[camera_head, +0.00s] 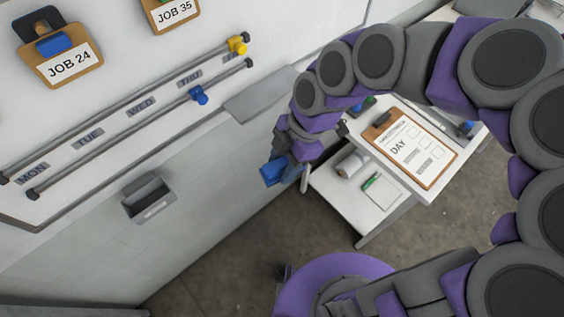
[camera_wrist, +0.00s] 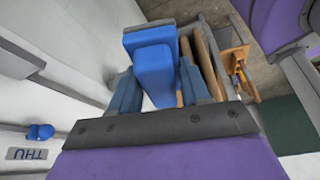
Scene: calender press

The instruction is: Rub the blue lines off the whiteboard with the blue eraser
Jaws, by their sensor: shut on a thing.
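My gripper (camera_head: 287,165) is shut on the blue eraser (camera_head: 273,172), held in the air in front of the wall, left of the side table. In the wrist view the eraser (camera_wrist: 153,72) sits between the blue fingers of my gripper (camera_wrist: 158,88). The whiteboard (camera_head: 110,50) is on the wall at the left, and its right part runs behind my arm. I cannot make out any blue lines on it in either view.
Two rails (camera_head: 130,110) with a yellow knob (camera_head: 237,45) and a blue knob (camera_head: 198,95) run along the board above a grey holder (camera_head: 147,197). A side table (camera_head: 425,190) holds a clipboard (camera_head: 408,148). Open floor (camera_head: 240,265) lies below.

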